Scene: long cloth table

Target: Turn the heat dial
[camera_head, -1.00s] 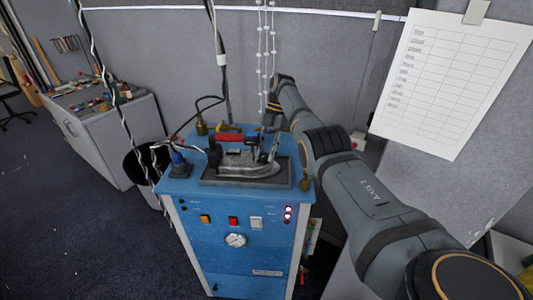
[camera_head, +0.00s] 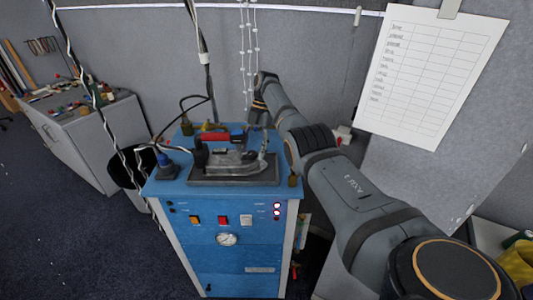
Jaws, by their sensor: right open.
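A blue ironing station (camera_head: 215,268) stands in front of me, with a grey steam iron (camera_head: 236,162) on a dark rest (camera_head: 215,182) on its top. Its front panel has a round white dial (camera_head: 228,239), small orange, red and white switches above it, and lit red lamps at the right. I cannot tell whether this dial is the heat dial or only a gauge. My right arm reaches over from the right, and my right gripper (camera_head: 258,116) is open behind the iron, small and partly hidden. I cannot tell whether it touches anything. My left gripper is out of view.
A grey cabinet with small items (camera_head: 92,136) stands at the left, and a dark bin (camera_head: 127,168) is beside the station. Cables and a bead chain (camera_head: 248,50) hang near the iron. Grey partition walls close off the back. The floor at front left is clear.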

